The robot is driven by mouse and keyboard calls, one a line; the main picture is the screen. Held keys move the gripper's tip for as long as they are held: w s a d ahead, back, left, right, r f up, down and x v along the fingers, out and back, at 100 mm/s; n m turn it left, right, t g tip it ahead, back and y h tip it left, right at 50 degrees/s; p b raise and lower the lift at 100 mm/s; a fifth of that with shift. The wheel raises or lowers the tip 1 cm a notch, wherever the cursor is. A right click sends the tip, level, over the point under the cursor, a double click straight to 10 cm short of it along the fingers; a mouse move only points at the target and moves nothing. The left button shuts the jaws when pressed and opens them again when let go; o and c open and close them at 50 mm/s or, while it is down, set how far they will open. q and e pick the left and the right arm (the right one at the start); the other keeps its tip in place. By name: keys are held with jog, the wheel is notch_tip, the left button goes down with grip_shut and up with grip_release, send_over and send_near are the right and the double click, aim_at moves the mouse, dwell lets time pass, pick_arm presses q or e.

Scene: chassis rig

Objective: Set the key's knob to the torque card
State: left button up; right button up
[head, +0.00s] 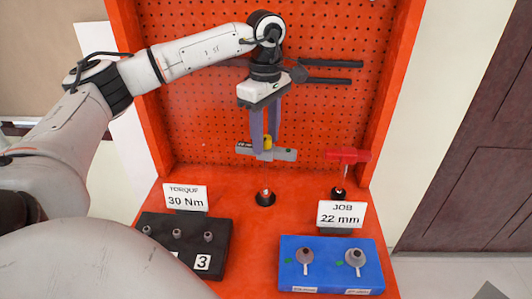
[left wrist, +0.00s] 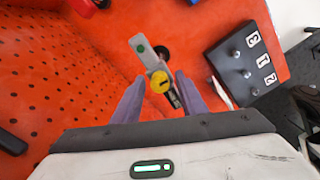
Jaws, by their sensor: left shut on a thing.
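The key is a grey bar with a yellow knob (head: 267,142) at its middle. It hangs crosswise in front of the pegboard in the head view. My left gripper (head: 264,138) points down and is shut on the key (head: 286,155), holding it above the orange bench. In the left wrist view the yellow knob (left wrist: 160,82) lies between the purple fingers, and the key's grey end (left wrist: 142,50) has a green dot. The knob's setting is too small to read. The torque card (head: 185,198) reads 30 Nm. My right gripper is not in view.
A black block (head: 160,224) with several metal posts stands front left. A blue tray (head: 331,281) with two sockets is front right, behind it a job card (head: 340,214) reading 22 mm. A black-based post (head: 265,198) and a red T-handle (head: 347,155) stand near the pegboard (head: 205,110).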

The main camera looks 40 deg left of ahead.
pick_arm(q)
jog(key=shift+o, duration=0.7)
jog(key=shift+m+p, duration=0.65)
jog(key=shift+m, duration=1.75)
jog(key=shift+c, duration=0.2)
jog(key=shift+o, duration=1.2)
jog(key=shift+c, duration=0.6)
jog(key=n+p, duration=0.1)
jog(key=n, duration=0.1)
jog(key=shift+r+n, duration=0.1)
jog(key=shift+n, duration=0.2)
jog(key=n, duration=0.2)
jog(key=shift+n, duration=0.4)
jog(key=n, duration=0.5)
jog(key=shift+n, duration=0.4)
